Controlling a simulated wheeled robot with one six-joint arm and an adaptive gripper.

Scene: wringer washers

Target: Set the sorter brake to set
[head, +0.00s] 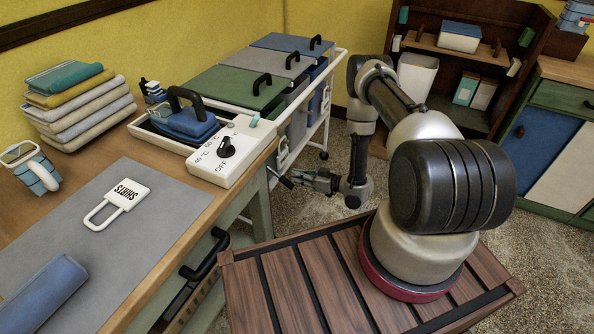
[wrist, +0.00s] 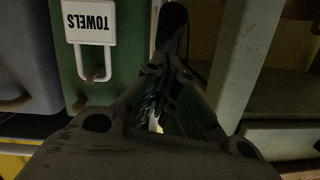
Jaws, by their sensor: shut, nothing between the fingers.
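The sorter is a white-railed cart (head: 340,72) with green, grey and blue lids, standing beyond the end of the worktable. My gripper (head: 284,180) is low beside the sorter's near end, close to the table leg, pointing left. Its fingers are shut and empty. In the wrist view my gripper (wrist: 172,75) points at a dark round-ended bar (wrist: 173,22) just beyond the fingertips. I cannot tell if they touch, or whether this bar is the brake lever. The brake's setting is not readable. A green bin (wrist: 72,75) with a white TOWELS tag (wrist: 91,22) is to the left.
A pale post (wrist: 245,60) stands close right of the fingers. Open floor lies beyond my arm.

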